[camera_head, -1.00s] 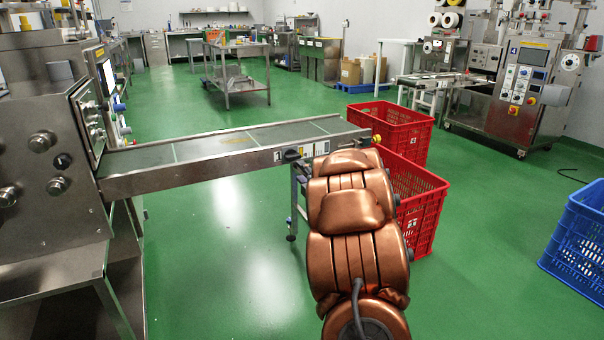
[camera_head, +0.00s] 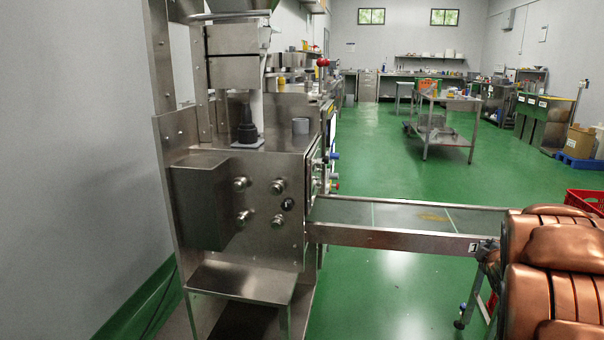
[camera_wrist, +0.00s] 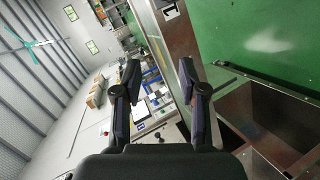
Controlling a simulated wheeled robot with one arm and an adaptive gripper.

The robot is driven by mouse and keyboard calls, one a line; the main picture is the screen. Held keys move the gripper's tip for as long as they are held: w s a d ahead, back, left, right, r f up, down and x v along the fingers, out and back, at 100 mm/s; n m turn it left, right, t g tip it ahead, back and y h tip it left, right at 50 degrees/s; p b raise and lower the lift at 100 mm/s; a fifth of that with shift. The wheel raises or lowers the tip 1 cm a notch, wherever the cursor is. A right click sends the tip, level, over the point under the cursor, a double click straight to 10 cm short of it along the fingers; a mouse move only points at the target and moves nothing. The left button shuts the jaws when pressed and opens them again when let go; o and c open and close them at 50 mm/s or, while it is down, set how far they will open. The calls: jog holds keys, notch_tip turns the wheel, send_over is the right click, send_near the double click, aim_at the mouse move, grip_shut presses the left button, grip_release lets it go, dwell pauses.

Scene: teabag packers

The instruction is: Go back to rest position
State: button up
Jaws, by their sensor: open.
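My gripper (camera_wrist: 163,100) shows in the wrist view with its two dark fingers spread apart and nothing between them. The wrist view is tilted, so the room appears on its side. In the head view my copper-coloured arm is at the right edge, beside the end of the conveyor (camera_head: 400,238). The gripper itself is not visible in the head view.
A steel packing machine (camera_head: 245,190) stands at left centre, joined to the conveyor. A red crate (camera_head: 588,200) is partly hidden behind my arm. A steel table (camera_head: 445,105) stands farther back. Green floor (camera_head: 385,150) is clear between the conveyor and that table.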

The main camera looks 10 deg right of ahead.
jog(key=s+a+r+m+g+y+p, duration=0.1)
jog(key=s+a+r+m+g+p, duration=0.15)
jog(key=s+a+r+p, duration=0.55)
jog(key=s+a+r+m+g+y+p, duration=0.25)
jog(key=s+a+p, duration=0.2)
jog(key=a, duration=0.45)
jog(key=s+a+r+m+g+y+p, duration=0.1)
jog(key=s+a+r+m+g+p, duration=0.15)
jog(key=s+a+r+p, duration=0.55)
jog(key=s+a+r+g+p, duration=0.2)
jog(key=s+a+p, duration=0.1)
jog(key=s+a, duration=0.1)
jog(key=s+a+r+g+y+p, duration=0.1)
jog(key=s+a+r+g+p, duration=0.1)
jog(key=s+a, duration=0.3)
jog(key=s+a+r+m+g+y+p, duration=0.1)
jog(key=s+a+r+g+p, duration=0.1)
jog(key=s, duration=0.6)
jog(key=a+r+p, duration=0.1)
jog(key=a, duration=0.1)
jog(key=shift+a+p, duration=0.3)
jog(key=shift+p, duration=0.1)
jog(key=shift+s+d+r+y, duration=0.1)
jog(key=shift+y, duration=0.15)
